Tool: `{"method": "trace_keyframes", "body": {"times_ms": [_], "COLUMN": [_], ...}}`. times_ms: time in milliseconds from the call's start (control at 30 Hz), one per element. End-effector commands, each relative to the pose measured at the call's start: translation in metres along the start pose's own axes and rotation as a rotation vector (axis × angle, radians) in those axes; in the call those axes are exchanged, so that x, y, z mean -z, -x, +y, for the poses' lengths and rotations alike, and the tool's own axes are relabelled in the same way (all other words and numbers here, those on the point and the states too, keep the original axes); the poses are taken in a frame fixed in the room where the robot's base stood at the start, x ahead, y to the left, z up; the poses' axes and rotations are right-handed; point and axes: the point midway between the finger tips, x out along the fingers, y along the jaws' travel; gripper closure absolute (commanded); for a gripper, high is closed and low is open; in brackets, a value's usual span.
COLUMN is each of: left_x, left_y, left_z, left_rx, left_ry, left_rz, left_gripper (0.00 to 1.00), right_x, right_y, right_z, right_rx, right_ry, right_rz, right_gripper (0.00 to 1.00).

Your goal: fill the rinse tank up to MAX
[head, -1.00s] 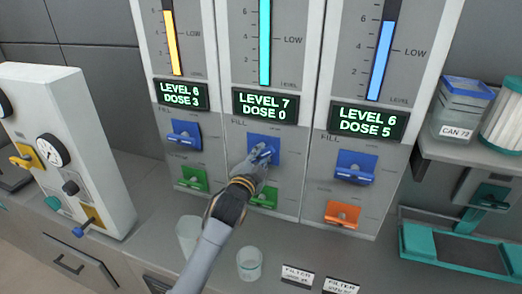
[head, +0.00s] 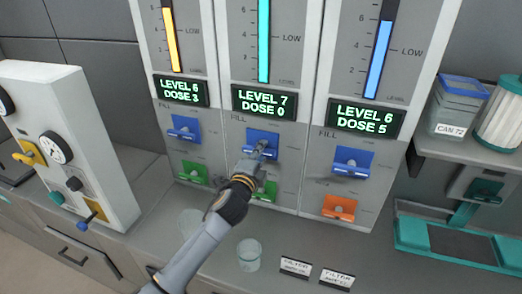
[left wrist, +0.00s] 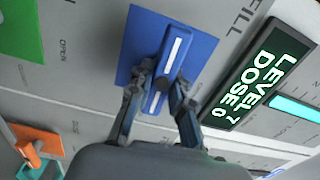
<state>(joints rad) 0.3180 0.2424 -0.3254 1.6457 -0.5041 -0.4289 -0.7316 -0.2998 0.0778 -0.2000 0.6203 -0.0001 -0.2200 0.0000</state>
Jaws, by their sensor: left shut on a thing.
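Three tank panels stand side by side; no tank name is readable. The middle panel's display (head: 264,104) reads LEVEL 7, DOSE 0, and its teal level bar (head: 264,40) runs out of the top of the picture. My left gripper (head: 262,151) is shut on the middle panel's blue FILL lever (head: 263,136). In the left wrist view, the fingers (left wrist: 162,88) close around the lever's handle (left wrist: 174,52), which has a white stripe. The green lever (head: 264,189) below is partly behind my arm. The MAX mark is not in view. My right gripper is not in view.
The left panel (head: 181,93) reads LEVEL 6, DOSE 3; the right panel (head: 366,117) reads LEVEL 6, DOSE 5. Both have blue levers. Beakers (head: 249,255) stand on the counter below. A gauge box (head: 66,140) is at left, a shelf with containers (head: 462,105) at right.

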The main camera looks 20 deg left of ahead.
Motion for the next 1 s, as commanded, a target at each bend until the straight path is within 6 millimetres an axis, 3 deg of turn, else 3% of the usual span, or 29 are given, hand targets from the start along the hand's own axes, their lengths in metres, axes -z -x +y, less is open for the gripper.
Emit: {"method": "trace_keyframes", "body": {"times_ms": [433, 467, 567, 867, 1000], "left_x": [0.000, 0.000, 0.000, 0.000, -0.001], "left_y": [0.000, 0.000, 0.000, 0.001, 0.012], "left_z": [0.000, 0.000, 0.000, 0.000, 0.001], "left_rx": [0.000, 0.000, 0.000, 0.000, -0.001], "left_ry": [-0.009, -0.009, -0.009, -0.008, -0.009], "left_rz": [0.000, 0.000, 0.000, 0.000, -0.001], "left_gripper": [1.00, 0.77, 0.57, 0.57, 0.57], "right_x": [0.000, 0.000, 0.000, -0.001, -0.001], "right_y": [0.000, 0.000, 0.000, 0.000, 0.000], "right_z": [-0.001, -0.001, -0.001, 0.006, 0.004], "right_rx": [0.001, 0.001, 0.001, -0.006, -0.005], "right_ry": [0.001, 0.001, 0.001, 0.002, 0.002], "right_rz": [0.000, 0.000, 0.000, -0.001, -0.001], "right_gripper": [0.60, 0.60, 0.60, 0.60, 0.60]}}
